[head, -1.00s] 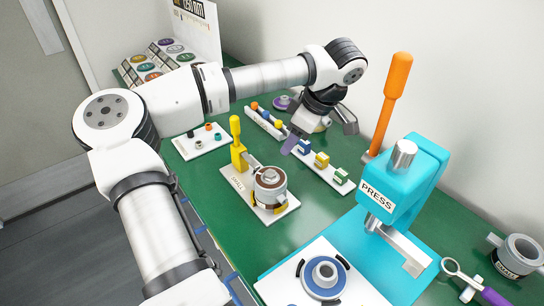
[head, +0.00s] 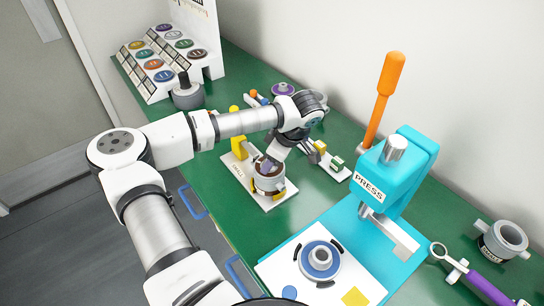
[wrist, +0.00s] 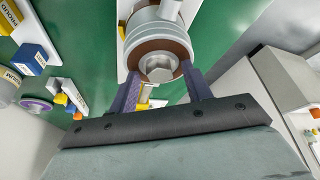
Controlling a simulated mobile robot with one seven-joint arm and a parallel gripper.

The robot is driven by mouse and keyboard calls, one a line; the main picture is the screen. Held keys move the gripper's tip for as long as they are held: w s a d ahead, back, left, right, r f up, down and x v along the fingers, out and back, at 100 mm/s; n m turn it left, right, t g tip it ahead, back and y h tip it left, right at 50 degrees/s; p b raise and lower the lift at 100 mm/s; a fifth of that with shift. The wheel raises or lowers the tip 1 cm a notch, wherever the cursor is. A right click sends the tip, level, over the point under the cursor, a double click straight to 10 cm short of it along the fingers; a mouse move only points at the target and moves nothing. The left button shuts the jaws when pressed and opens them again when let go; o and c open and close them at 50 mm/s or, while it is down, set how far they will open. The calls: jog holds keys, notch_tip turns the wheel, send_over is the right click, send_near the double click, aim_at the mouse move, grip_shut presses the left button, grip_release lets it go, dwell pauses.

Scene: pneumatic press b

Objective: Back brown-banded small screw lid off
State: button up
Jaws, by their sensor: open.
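The brown-banded small screw lid (wrist: 159,66) has a hexagonal metal top inside a brown ring. It sits on the grey canister (head: 269,184), held on a white SMALL fixture board (head: 280,203) with a yellow-handled clamp (head: 238,147). My gripper (head: 265,166) is over the canister, pointing down and tilted. In the wrist view my gripper (wrist: 162,78) is open, with one purple finger on each side of the lid's near part. Whether the fingers touch it is not clear. My gripper partly hides the lid in the head view.
A turquoise press (head: 395,195) with an orange lever (head: 390,85) stands at the right. A white board (head: 330,165) with coloured blocks lies behind the fixture. A rack of coloured discs (head: 165,60) stands at the back left. Green bench lies clear around the fixture's front.

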jog(key=shift+c, duration=0.4)
jog(key=c, duration=0.9)
jog(key=shift+f+n+b, duration=0.15)
jog(key=shift+n+b, duration=0.25)
jog(key=shift+b, duration=0.15)
